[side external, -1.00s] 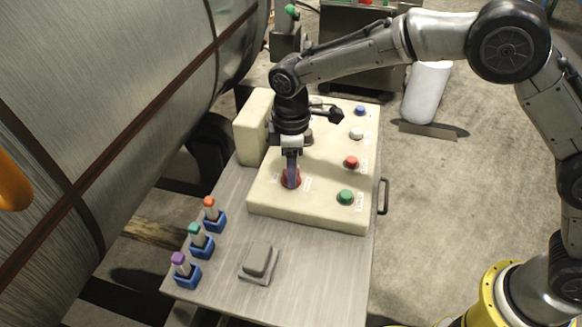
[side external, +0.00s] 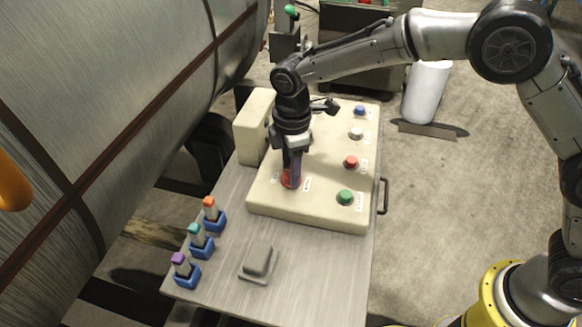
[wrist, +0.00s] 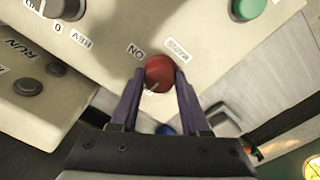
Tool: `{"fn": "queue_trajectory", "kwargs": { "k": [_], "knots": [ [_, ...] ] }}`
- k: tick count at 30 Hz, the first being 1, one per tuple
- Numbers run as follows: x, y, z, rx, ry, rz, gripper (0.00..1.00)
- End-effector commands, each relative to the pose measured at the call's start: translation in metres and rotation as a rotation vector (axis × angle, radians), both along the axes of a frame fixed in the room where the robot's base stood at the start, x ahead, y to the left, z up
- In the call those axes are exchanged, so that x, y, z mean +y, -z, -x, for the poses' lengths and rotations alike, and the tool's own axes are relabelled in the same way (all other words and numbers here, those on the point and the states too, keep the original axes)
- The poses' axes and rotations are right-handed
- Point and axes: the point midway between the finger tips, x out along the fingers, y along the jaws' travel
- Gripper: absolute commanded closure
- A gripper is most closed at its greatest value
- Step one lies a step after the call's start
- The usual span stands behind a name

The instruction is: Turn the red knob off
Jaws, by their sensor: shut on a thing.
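The red knob (side external: 289,180) sits at the near left of the cream control panel (side external: 300,215). In the wrist view the red knob (wrist: 160,73) lies between the two fingers of my gripper (wrist: 160,80), near a label reading ON. My gripper (side external: 291,182) points down at the panel and is shut on the red knob, a finger on each side. A pale pointer mark shows on the knob's lower side in the wrist view. In the side view the fingers partly hide the knob.
Red (side external: 351,162), green (side external: 345,197), white (side external: 356,133) and blue (side external: 360,111) buttons line the panel's right side. Several capped markers in blue holders (side external: 201,246) and a grey block (side external: 259,260) stand on the metal table (side external: 320,285). A large metal cylinder (side external: 110,120) is at left.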

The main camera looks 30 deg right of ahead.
Motion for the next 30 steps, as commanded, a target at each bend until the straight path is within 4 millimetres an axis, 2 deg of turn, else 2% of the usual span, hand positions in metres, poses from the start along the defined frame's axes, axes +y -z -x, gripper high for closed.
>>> {"fn": "queue_trajectory", "kwargs": {
  "k": [2,3,7,8,16,20,23,30],
  "knots": [
    [0.002,-0.002,-0.001,-0.007,-0.003,-0.004,1.0],
    [0.002,-0.002,-0.001,-0.007,-0.003,-0.004,0.51],
    [0.001,-0.002,-0.001,-0.005,-0.002,-0.003,0.27],
    [0.001,-0.002,-0.001,-0.004,-0.002,-0.002,0.24],
    [0.0,-0.001,0.0,-0.002,-0.001,-0.001,0.24],
    [0.001,-0.009,0.0,-0.003,0.0,-0.001,0.24],
    [0.001,-0.023,0.0,-0.005,-0.001,-0.002,0.24],
    [0.002,-0.074,0.001,-0.007,-0.001,-0.004,0.24]
  ]
}}
